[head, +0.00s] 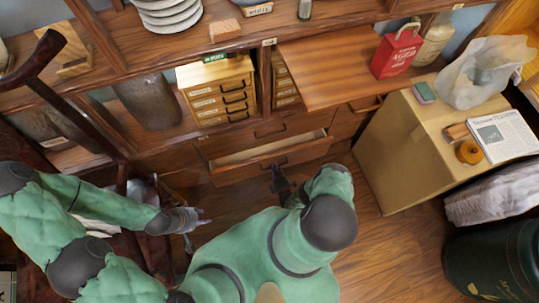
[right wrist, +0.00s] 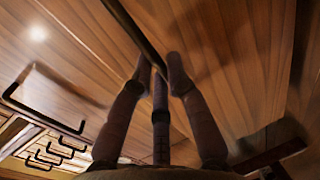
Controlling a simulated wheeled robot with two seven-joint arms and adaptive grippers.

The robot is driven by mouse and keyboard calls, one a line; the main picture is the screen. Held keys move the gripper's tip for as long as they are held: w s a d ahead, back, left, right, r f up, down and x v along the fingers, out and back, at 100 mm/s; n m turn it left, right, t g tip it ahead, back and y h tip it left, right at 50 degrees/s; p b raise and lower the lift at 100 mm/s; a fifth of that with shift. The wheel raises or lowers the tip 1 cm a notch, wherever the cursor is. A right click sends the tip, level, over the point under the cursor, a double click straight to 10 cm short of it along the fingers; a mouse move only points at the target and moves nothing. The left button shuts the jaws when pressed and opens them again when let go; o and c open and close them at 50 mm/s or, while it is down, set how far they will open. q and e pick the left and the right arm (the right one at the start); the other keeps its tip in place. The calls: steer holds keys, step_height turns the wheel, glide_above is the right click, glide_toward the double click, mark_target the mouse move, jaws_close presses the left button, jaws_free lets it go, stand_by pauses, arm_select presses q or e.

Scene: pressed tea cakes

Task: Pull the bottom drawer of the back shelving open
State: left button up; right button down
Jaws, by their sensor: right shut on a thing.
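The bottom drawer (head: 268,169) of the wooden back shelving (head: 232,47) stands partly open in the head view, and its pale empty-looking inside shows. My right gripper (head: 281,180) is at the drawer's front, by its handle. In the right wrist view, my right gripper's fingers (right wrist: 158,68) are shut on a dark bar handle (right wrist: 133,28) that runs across the wood front. My left gripper (head: 192,219) is low at the left, away from the drawer. It is too small to tell whether it is open or shut.
A closed drawer (head: 255,134) sits just above. A cardboard box (head: 400,150) bearing a newspaper (head: 502,135) stands to the right. A dark wooden chair (head: 45,85) is at the left. Bare wooden floor (head: 385,250) lies in front of the box.

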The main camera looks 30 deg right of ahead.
steer(key=f+v, duration=0.2)
steer(key=v, duration=0.8)
steer(key=shift+s, duration=0.1)
steer(key=c, duration=1.2)
jaws_free()
steer(key=shift+s, duration=0.1)
steer(key=v, duration=1.1)
steer(key=shift+s, duration=0.4)
steer(key=shift+r, duration=0.2)
